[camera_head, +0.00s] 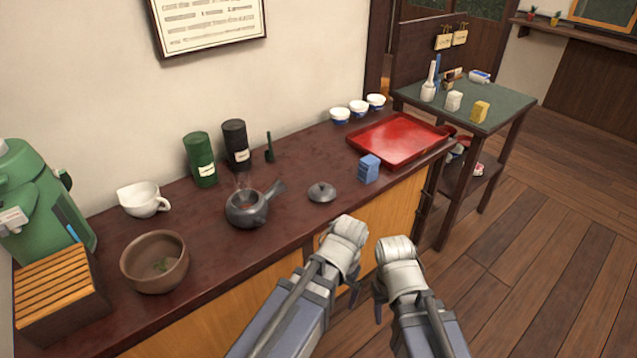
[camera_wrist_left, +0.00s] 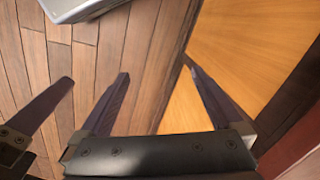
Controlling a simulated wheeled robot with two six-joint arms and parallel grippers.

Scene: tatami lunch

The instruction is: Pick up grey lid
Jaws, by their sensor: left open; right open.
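The grey lid (camera_head: 321,192) is a small dark round lid with a knob, lying on the brown counter (camera_head: 215,265) near its front edge. The dark grey teapot (camera_head: 246,207) stands open to its left, with steam over it. My left gripper (camera_wrist_left: 162,88) is open and empty in the left wrist view, pointing down beside the counter's front. In the head view its wrist hides most of its fingers, below and right of the lid. My right gripper (camera_head: 379,296) is open, beside the left one, over the floor. Neither gripper touches the lid.
A blue box (camera_head: 369,169) and a red tray (camera_head: 400,140) are right of the lid. Green (camera_head: 201,160) and black (camera_head: 236,145) canisters stand behind the teapot. A white cup (camera_head: 143,200) and brown bowl (camera_head: 154,263) are left. The counter around the lid is clear.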

